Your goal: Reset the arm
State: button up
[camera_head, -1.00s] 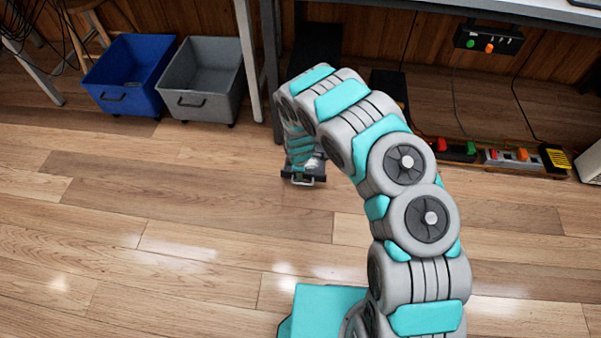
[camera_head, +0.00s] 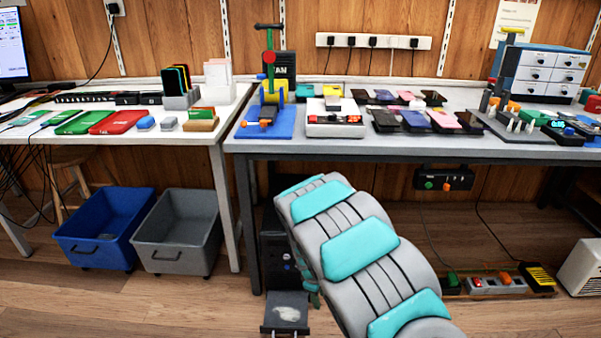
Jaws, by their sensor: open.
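My arm (camera_head: 352,247) rises from the bottom right and bends over at its top in front of the grey workbench (camera_head: 400,148). Its far part hangs down behind the bend, and only a thin teal and grey strip (camera_head: 306,272) of it shows. My gripper does not show; the arm's own links hide that end.
A black unit (camera_head: 276,250) with a handled tray (camera_head: 287,312) stands on the floor beside the arm. Blue (camera_head: 98,245) and grey bins (camera_head: 180,250) stand left. Phones and a blue-based press (camera_head: 267,122) lie on the bench. A power strip (camera_head: 490,284) lies right.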

jog(key=s+d+r+m+g, duration=0.1)
jog(key=s+d+r+m, duration=0.25)
jog(key=s+r, duration=0.4)
jog(key=s+d+r+m, duration=0.3)
jog(key=s+d+r, duration=0.2)
jog(key=r, duration=0.5)
jog(key=s+r+m+g, duration=0.1)
jog(key=s+r+m, duration=0.2)
jog(key=s, duration=1)
jog(key=s+r+m+g+y, duration=0.1)
jog(key=s+r+m, duration=0.2)
jog(key=s, duration=1)
notch_tip(320, 180, up, 4)
jog(key=shift+s+d+f+y, duration=0.1)
jog(key=shift+s+d+y, duration=0.25)
jog(key=shift+d, duration=0.1)
